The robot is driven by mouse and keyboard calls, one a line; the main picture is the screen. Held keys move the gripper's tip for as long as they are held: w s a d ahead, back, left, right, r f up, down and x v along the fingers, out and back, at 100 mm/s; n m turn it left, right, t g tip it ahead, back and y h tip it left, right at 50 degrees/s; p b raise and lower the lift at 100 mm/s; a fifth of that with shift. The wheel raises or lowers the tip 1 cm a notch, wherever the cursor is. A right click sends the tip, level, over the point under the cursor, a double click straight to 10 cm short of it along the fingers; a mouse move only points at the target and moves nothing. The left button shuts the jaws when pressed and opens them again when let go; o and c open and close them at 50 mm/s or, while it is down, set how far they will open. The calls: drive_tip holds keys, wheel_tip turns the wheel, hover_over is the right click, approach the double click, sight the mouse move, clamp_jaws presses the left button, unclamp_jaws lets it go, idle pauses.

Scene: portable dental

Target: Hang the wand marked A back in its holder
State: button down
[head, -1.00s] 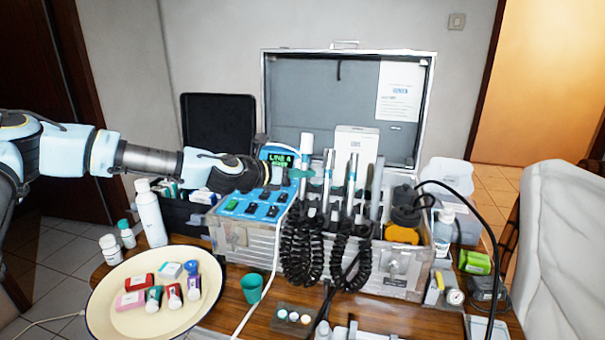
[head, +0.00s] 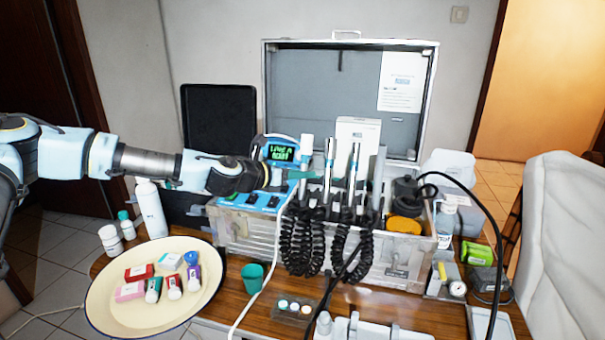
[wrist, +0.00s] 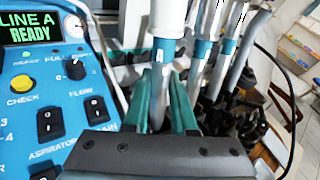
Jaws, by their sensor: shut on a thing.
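My gripper (head: 298,174) is shut on a wand (head: 306,150) with a white top and a teal band. The wand stands roughly upright at the left end of the row of wands. In the wrist view the teal fingers (wrist: 165,105) close around its grey lower shaft (wrist: 158,95). The dark holder part (wrist: 125,62) shows behind the fingers. Whether the held wand is seated there is hidden. The console display (wrist: 28,30) reads LINE A READY.
The blue control panel (wrist: 60,110) with switches lies close left of my gripper. Black coiled hoses (head: 300,240) hang in front of the case. A cream basin (head: 110,312) with small bottles and boxes stands front left. A green cup (head: 252,276) is on the table.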

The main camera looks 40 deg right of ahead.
drive_tip(key=c, duration=0.7)
unclamp_jaws()
drive_tip(key=shift+o, duration=0.2)
drive_tip(key=p+v, duration=0.2)
drive_tip(key=v, duration=0.6)
idle(0.8)
